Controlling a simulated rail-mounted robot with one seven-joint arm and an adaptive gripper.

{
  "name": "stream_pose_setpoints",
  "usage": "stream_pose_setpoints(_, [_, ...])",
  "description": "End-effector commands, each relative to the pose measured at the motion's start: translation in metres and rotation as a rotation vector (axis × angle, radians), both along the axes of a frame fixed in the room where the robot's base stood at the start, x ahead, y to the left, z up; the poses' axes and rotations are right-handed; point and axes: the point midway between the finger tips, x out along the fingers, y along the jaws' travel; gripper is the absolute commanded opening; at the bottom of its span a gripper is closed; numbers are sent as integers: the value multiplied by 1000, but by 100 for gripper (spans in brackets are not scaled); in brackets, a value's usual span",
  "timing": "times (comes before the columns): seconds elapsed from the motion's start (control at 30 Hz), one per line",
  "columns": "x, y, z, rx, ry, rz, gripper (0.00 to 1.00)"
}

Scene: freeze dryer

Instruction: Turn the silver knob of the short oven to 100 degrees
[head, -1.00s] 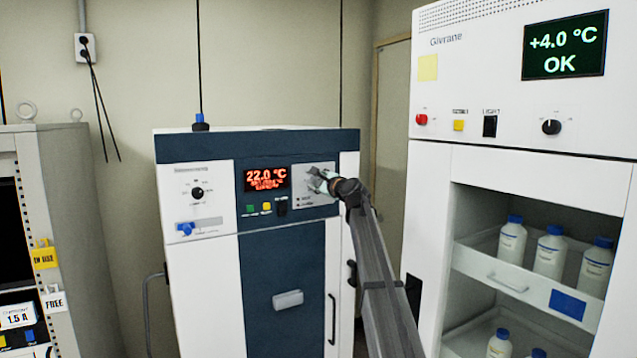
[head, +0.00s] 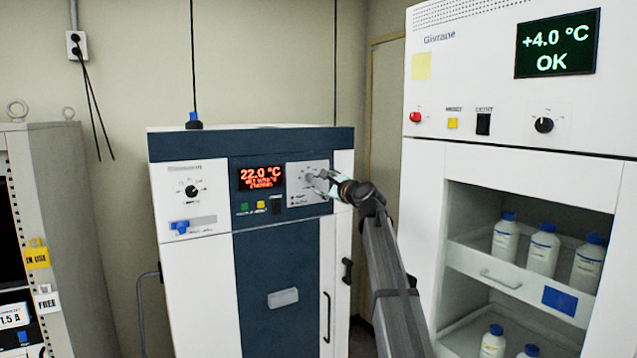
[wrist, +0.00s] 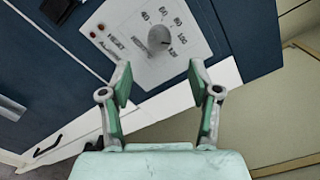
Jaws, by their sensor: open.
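The short oven (head: 282,255) is the white and dark blue cabinet in the head view. Its red display reads 22.0 °C. The silver knob (wrist: 160,38) shows in the wrist view on a pale panel with a printed scale, including 60, 80 and 100. Its exact pointer setting is hard to read. My gripper (head: 322,182) is in front of that panel in the head view and partly covers it. In the wrist view, my gripper (wrist: 163,82) is open, with its green fingers apart and empty. The knob is beyond the fingertips, roughly centred between them, not touched.
A black knob (head: 192,191) and a blue latch (head: 180,227) are on the oven's left panel. Several buttons sit under the display. A tall white cabinet (head: 420,190) with bottles stands close on the right. A grey rack (head: 70,230) is at the left.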

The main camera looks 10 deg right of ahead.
Motion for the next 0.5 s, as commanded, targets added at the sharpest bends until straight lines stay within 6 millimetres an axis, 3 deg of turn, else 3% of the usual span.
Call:
stream_pose_setpoints(0.03, [-12,-3,-1,0,-1,-1,62])
stream_pose_setpoints(0.2, [-27,-10,0,0,-1,-1,62])
stream_pose_setpoints(0.5, [-29,-11,1,0,-1,-1,62])
